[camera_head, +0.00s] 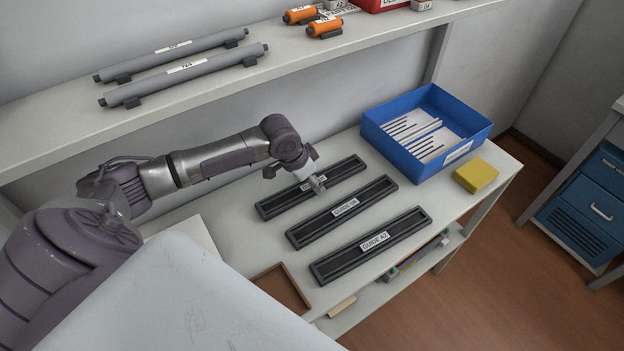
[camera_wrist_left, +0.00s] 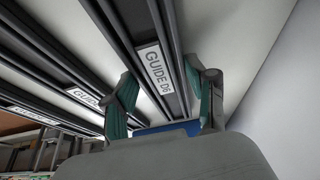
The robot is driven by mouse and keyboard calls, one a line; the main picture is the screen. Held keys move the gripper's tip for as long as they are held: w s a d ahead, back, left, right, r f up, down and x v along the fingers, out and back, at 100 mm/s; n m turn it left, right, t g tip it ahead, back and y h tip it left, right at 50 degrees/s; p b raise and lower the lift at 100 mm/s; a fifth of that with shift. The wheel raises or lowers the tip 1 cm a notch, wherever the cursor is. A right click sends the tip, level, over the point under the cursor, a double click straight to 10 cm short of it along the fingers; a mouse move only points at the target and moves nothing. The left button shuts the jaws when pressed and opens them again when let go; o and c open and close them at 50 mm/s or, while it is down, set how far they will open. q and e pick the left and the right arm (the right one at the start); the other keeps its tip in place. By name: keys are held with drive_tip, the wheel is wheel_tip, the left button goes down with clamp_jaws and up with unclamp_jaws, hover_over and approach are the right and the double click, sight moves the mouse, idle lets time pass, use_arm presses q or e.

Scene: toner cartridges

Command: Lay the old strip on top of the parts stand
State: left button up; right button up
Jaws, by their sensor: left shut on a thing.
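My left gripper (camera_head: 317,184) reaches down onto the farthest of three dark guides on the table. In the left wrist view, the left gripper's teal-padded fingers (camera_wrist_left: 163,95) stand on both sides of guide D6 (camera_wrist_left: 155,68), close against its rails. It is shut on this guide, which also shows in the head view (camera_head: 345,168). I cannot single out an old strip; whether one lies in a guide is unclear. I cannot tell for certain which thing is the parts stand. My right gripper is not in view.
The middle guide (camera_head: 365,200) and guide A2 (camera_head: 400,229) lie parallel in front. A blue bin (camera_head: 408,161) with thin strips and a yellow block (camera_head: 476,175) stand right. A brown-rimmed tray (camera_head: 296,289) lies at the front. A shelf (camera_head: 300,55) with grey rollers overhangs behind.

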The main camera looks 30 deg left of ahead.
sight(303, 188)
use_arm(q)
drive_tip(key=shift+f, duration=0.2)
drive_tip(key=o, duration=1.2)
drive_tip(key=shift+f, duration=0.1)
drive_tip(key=v, duration=0.7)
drive_tip(key=shift+s+r, duration=0.1)
drive_tip(key=shift+r, duration=0.2)
